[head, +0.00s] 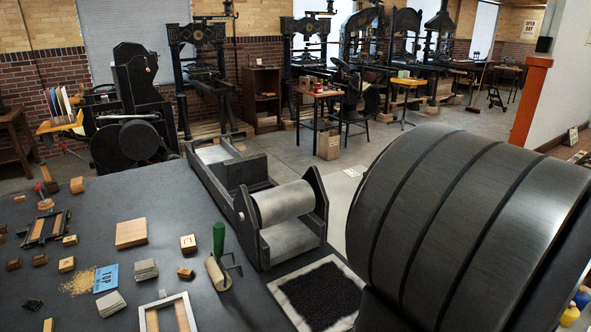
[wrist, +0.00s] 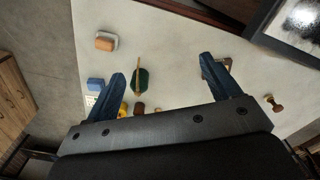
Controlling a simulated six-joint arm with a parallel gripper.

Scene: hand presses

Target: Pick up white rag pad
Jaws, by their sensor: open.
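My gripper (wrist: 163,66) shows in the wrist view with two blue fingers spread wide and bare surface between their tips. A small rounded pad with a whitish body and orange-brown face (wrist: 106,42) lies on the pale surface, up and left of the left fingertip. It may be the white rag pad, but I cannot tell for sure. No finger touches it. My gripper does not show in the head view, and I cannot make out a white rag pad there.
In the wrist view, a blue block (wrist: 95,84) and a green object with a wooden stick (wrist: 140,80) lie by the left finger. A wooden knob (wrist: 273,103) is at right. In the head view, a dark bench (head: 165,205) carries blocks and a roller press (head: 280,205).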

